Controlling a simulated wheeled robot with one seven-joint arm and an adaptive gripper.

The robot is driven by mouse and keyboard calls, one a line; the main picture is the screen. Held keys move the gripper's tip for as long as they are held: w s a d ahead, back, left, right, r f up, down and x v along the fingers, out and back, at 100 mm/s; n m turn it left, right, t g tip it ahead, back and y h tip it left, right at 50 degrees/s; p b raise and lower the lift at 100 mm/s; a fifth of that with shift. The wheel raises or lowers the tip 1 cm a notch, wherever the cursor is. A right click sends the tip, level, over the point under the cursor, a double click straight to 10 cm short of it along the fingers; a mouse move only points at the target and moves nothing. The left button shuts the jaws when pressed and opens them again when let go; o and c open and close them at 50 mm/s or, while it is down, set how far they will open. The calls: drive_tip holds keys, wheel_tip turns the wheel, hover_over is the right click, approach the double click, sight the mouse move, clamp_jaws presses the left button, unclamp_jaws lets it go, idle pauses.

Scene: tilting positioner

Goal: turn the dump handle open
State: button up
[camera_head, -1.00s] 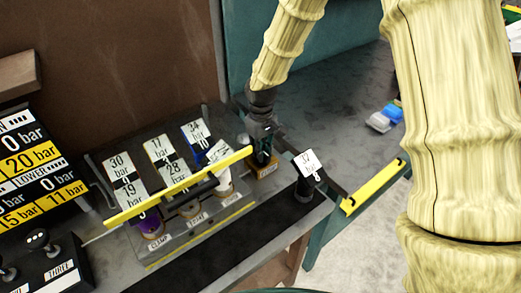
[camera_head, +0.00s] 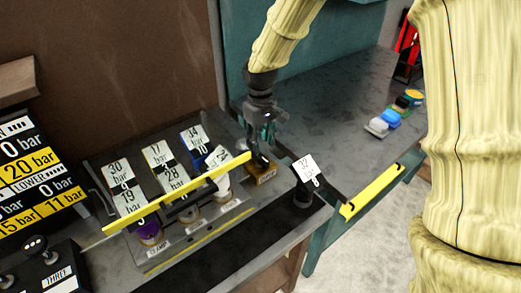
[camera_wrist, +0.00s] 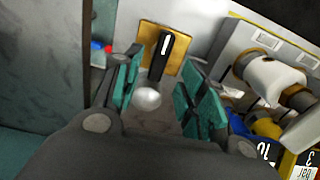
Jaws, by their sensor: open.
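The dump handle (camera_wrist: 163,50) looks like a black lever with a white mark, set on a small yellow-brown plate (camera_wrist: 147,37). A pale round knob (camera_wrist: 148,98) shows in front of the lever, between the fingers. I cannot tell whether it is joined to the lever. My gripper (camera_wrist: 158,95) is open, with its teal fingers on either side of the knob and nothing clearly held. In the head view my gripper (camera_head: 264,140) points down just above the yellow-brown block (camera_head: 262,173) at the panel's right end. Its fingers partly hide the handle there.
A yellow bar (camera_head: 178,193) crosses in front of the gauge cards, left of my gripper. White and yellow fittings (camera_wrist: 275,78) are at the right in the wrist view. The grey bench (camera_head: 335,110) behind is mostly clear.

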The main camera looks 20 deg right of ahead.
sight(260, 155)
drive_tip(key=shift+r, duration=2.65)
drive_tip(key=shift+a, duration=0.1)
